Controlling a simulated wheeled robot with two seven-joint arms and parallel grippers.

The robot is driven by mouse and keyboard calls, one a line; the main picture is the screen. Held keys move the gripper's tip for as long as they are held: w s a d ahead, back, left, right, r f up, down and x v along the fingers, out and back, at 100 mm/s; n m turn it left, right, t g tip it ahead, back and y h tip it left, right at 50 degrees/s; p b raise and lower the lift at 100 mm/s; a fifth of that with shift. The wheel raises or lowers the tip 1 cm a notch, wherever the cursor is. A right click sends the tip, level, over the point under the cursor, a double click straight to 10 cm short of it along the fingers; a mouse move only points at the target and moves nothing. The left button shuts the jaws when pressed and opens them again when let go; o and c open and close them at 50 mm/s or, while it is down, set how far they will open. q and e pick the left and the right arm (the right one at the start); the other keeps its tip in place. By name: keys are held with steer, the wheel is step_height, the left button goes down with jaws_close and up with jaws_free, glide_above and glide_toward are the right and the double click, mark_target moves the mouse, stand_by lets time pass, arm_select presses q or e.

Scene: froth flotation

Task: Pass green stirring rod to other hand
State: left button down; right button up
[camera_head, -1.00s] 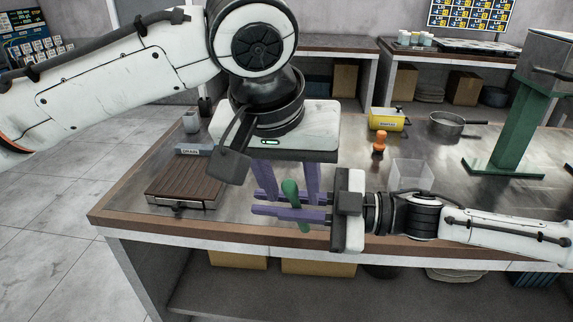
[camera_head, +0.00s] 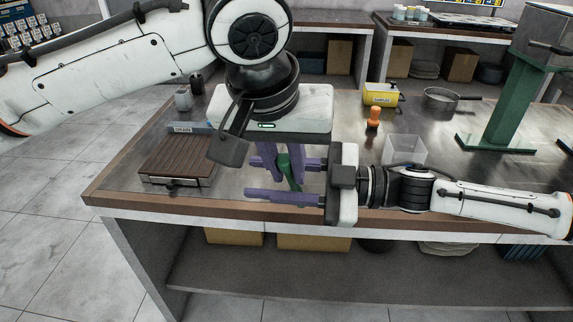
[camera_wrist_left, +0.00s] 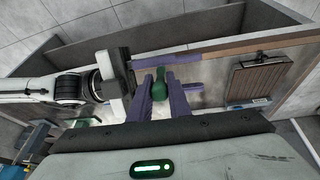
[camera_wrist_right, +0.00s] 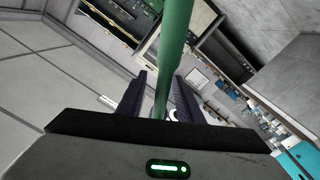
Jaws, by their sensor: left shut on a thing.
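The green stirring rod (camera_head: 292,181) is between the purple fingers of my left gripper (camera_head: 283,181), which points down over the front of the bench. The left gripper is shut on the rod; the left wrist view also shows the rod (camera_wrist_left: 159,87) between its fingers. My right gripper (camera_head: 249,177) comes in from the right with its fingers level and spread apart. It is open around the rod; in the right wrist view the rod (camera_wrist_right: 175,50) passes between its separated fingers. The rod's lower part is partly hidden by the fingers in the head view.
A dark wooden-topped board (camera_head: 177,155) lies at the left of the bench (camera_head: 225,190). A clear box (camera_head: 404,151), an orange-handled item (camera_head: 373,117), a yellow box (camera_head: 380,95), a pan (camera_head: 441,98) and a green stand (camera_head: 500,105) stand to the right.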

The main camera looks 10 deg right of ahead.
steer(key=shift+d, duration=0.15)
steer(key=v, duration=1.2)
steer(key=w+a+f+m+t+h, duration=0.25)
steer(key=f+m+t+h, duration=0.2)
steer(key=f+m, duration=0.65)
steer(key=s+a+f+m+t, duration=0.1)
steer(key=s+a+f+t, duration=0.1)
steer(key=a+f, duration=0.5)
steer(key=s+d+f+m+g+h, duration=0.1)
steer(key=s+d+f+m+h, duration=0.2)
steer(key=s+f, duration=0.6)
steer(key=s+d+f+m+g+h, duration=0.1)
steer(key=s+d+f+m+h, duration=0.2)
steer(key=s+d+f+h, duration=0.4)
step_height(320, 180, down, 6)
steer(key=shift+s+d+m+g, duration=0.4)
steer(key=shift+s+d, duration=0.25)
steer(key=shift+s, duration=0.55)
steer(key=shift+h, duration=0.25)
